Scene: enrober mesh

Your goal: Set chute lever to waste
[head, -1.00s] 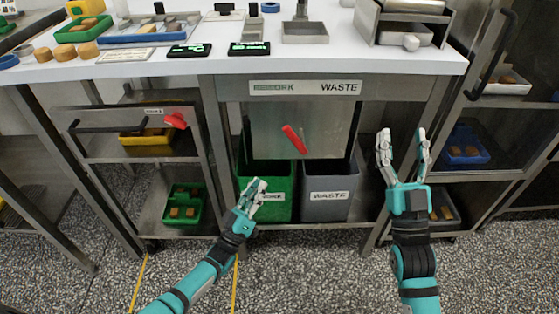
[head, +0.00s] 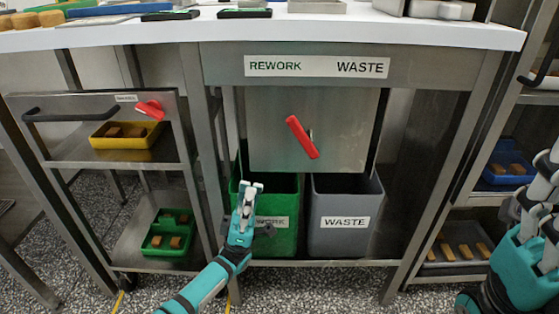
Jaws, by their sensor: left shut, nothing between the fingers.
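The red chute lever (head: 302,137) is on a steel panel (head: 350,110) under the counter. It is tilted, its upper end leaning left toward the REWORK side of the label strip (head: 316,67) and its lower end to the right. WASTE is printed on the strip's right. My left gripper (head: 250,187) is shut and empty, below and left of the lever, apart from it, in front of the green bin. My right gripper (head: 535,185) is at the right edge, partly cut off, far from the lever; its finger opening is unclear.
A green bin (head: 285,240) and a grey WASTE bin (head: 345,240) stand below the panel. The white counter (head: 300,30) overhangs above. The space before the panel is clear.

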